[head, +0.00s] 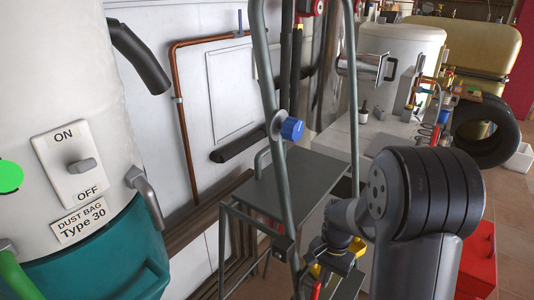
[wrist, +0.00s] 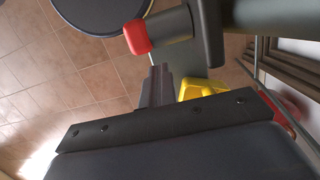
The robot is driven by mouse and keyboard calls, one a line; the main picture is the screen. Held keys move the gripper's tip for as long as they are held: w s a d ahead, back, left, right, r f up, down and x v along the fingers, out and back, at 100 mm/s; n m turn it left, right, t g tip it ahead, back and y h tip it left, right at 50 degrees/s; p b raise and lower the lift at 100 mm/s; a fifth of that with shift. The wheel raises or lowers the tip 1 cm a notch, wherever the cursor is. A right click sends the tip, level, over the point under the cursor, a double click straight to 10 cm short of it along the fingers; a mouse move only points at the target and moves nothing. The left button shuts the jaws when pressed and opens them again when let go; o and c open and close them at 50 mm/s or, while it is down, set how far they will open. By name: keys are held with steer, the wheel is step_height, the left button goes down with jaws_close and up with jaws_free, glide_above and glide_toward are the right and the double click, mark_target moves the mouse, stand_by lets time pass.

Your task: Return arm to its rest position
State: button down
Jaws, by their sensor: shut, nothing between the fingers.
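My gripper (wrist: 157,78) shows in the wrist view as a narrow dark piece, its fingers shut together with nothing between them. Its tip points at a thin pale rod below a red-capped dark cylinder (wrist: 137,37); I cannot tell whether they touch. In the head view my arm (head: 425,195) reaches in at the right, its large dark joint in front of the floor. The arm's far end lies low near the grey step stand, partly hidden, and I cannot make out the fingertips there.
A grey metal step stand (head: 300,185) with tall rails is close on the arm's left. A white and teal dust collector (head: 95,240) fills the left. A red box (head: 478,262) stands right of the arm. A tyre (head: 490,130) is behind. Tiled floor (head: 515,225) is open at far right.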

step_height(320, 180, up, 11)
steer(key=w+d, duration=0.2)
steer(key=w, duration=0.1)
steer(key=s+a+p, duration=0.1)
steer(key=p, duration=0.2)
steer(key=s+a+f+p, duration=0.1)
steer(key=s+p, duration=0.1)
steer(key=p, duration=0.2)
steer(key=shift+s+a, duration=0.1)
steer(key=shift+a, duration=0.05)
